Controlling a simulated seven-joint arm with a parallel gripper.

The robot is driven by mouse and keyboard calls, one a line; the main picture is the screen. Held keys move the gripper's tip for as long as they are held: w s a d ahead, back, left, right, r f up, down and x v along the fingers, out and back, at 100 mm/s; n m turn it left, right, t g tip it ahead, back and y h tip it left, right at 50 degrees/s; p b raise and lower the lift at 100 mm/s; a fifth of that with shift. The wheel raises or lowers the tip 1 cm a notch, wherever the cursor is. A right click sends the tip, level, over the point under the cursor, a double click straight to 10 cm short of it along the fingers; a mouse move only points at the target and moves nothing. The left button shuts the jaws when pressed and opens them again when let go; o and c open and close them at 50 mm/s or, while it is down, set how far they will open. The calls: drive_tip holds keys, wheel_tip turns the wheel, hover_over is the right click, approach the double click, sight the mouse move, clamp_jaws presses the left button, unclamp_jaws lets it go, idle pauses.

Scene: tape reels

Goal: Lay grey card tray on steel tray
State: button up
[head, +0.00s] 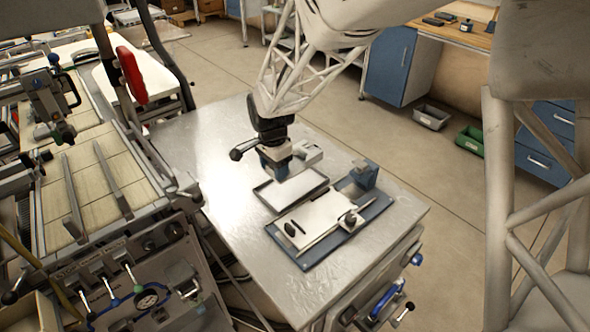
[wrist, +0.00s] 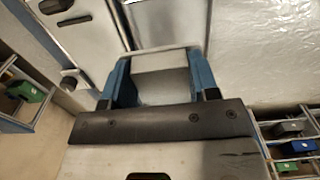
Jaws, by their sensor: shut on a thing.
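My gripper (head: 275,163) is above the table, just behind the shallow steel tray (head: 267,201). The steel tray has a dark rim and a bright, bare-looking floor. In the wrist view my gripper's two blue fingers (wrist: 160,72) are shut on a light grey, box-like thing, which I take to be the grey card tray (wrist: 165,87). Its far edge shows as a pale strip between the fingers. The steel tray lies beyond it, partly cut off at the top of the wrist view (wrist: 165,25). In the head view the held thing is mostly hidden by the fingers.
A blue-grey base (head: 318,253) with a pale board (head: 318,213), dark knobs and a blue block (head: 365,174) stands close to the right of the steel tray. A pale fixture (head: 308,154) is beside my gripper. The metal table (head: 200,150) is clear on the left.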

drive_tip(key=shift+w+a+f, duration=0.1)
drive_tip(key=shift+w+a, duration=0.4)
drive_tip(key=shift+a, duration=0.1)
drive_tip(key=shift+f, duration=0.15)
hover_over(273, 198)
drive_tip(key=shift+f, duration=3)
drive_tip(key=shift+f, duration=1.9)
drive_tip(key=o, duration=1)
drive_tip(key=shift+f, duration=0.15)
